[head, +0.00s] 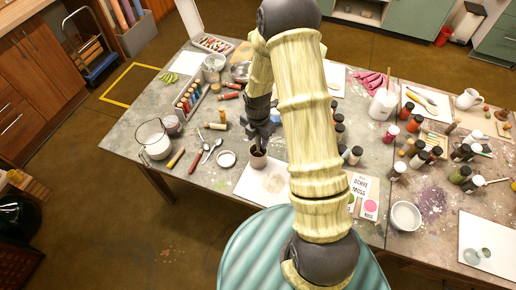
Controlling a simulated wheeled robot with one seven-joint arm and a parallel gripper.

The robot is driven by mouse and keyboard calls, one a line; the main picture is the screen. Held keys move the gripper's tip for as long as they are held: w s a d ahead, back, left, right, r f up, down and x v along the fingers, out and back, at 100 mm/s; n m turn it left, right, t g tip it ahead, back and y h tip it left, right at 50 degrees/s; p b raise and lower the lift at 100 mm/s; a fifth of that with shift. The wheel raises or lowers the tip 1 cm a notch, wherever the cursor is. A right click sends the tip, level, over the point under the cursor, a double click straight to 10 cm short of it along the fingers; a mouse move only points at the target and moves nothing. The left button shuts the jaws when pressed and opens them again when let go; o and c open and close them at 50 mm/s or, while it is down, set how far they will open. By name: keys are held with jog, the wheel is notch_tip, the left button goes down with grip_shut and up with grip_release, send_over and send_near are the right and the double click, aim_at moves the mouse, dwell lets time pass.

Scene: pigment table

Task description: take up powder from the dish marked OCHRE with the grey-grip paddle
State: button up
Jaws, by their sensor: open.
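My gripper (262,136) is dark and points down over the grey table (128,128), just above a small brown cup (258,160) at the edge of a white sheet. Its jaws are open; I see nothing between them, though the view is small. A card with the words OCHRE and MOSS (361,186) and a pink spot lies right of my arm. I cannot make out which dish is marked OCHRE; my arm hides part of the sheet. I cannot pick out a grey-grip paddle. Handled tools lie left of the gripper, including a red-handled one (195,162) and a spoon (213,148).
A small white dish (226,158) is left of the cup. A white bowl (405,215) and several dark bottles crowd the right. A teal ribbed stool (245,255) is at the front.

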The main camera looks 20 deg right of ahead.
jog(key=shift+f, duration=0.7)
grip_shut()
